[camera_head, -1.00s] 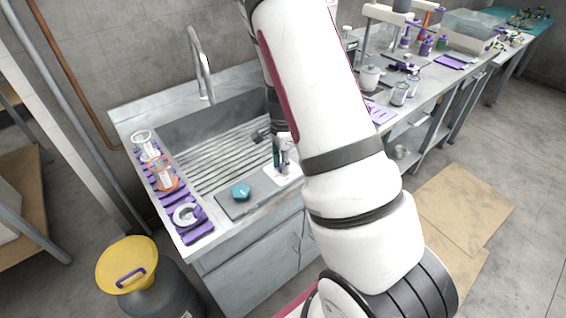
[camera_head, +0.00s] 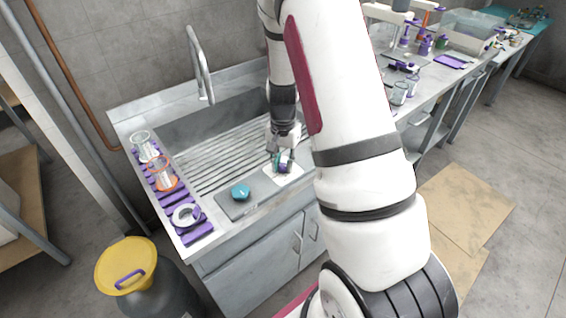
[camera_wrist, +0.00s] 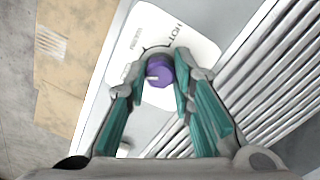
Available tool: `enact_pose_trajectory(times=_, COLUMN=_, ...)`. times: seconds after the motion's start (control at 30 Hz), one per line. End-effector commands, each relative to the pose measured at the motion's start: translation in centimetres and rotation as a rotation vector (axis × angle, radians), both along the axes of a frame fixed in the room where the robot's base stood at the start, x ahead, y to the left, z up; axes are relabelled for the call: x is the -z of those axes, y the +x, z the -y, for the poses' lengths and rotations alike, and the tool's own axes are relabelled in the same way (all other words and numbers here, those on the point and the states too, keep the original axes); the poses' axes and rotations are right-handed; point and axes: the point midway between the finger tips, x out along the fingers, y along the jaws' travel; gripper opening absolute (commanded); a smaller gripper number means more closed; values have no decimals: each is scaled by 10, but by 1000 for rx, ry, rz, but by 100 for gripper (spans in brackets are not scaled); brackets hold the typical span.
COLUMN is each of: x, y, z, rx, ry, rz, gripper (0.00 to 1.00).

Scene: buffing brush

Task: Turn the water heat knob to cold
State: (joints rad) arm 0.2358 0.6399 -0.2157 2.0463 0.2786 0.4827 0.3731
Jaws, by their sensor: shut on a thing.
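The knob (camera_wrist: 160,73) is purple and sits on a white label plate (camera_wrist: 185,28) by the sink. A pale mark on the knob points left in the wrist view. The word HOT is printed above and right of the knob, with a dark curved line between. Smaller print at the upper left is hard to read, and lettering left of the knob is partly hidden. My gripper (camera_wrist: 161,66) has its teal fingers on both sides of the knob, shut on it. In the head view my gripper (camera_head: 283,160) is down at the white plate (camera_head: 290,175) on the counter's front edge.
The ribbed sink (camera_head: 215,150) and its tall faucet (camera_head: 202,70) lie behind my gripper. A teal object (camera_head: 241,191) sits on a grey board to the left. Glassware stands in a purple rack (camera_head: 190,228) at the left edge. A yellow-topped bin (camera_head: 125,265) stands on the floor.

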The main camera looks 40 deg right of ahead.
Motion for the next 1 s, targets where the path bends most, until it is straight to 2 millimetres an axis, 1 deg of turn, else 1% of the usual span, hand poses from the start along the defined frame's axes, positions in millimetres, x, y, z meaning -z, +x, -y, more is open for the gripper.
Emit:
enact_pose_trajectory(times=0.1, x=-1, y=1, z=0, rx=-65, ry=0, rz=2, gripper=0)
enact_pose_trajectory(times=0.33, x=-1, y=1, z=0, rx=-146, ry=0, rz=2, gripper=0)
enact_pose_trajectory(times=0.9, x=0, y=1, z=-1, rx=-175, ry=0, rz=2, gripper=0)
enact_pose_trajectory(times=0.93, x=0, y=1, z=-1, rx=-175, ry=0, rz=2, gripper=29)
enact_pose_trajectory(times=1.0, x=0, y=1, z=0, rx=-175, ry=0, rz=1, gripper=43)
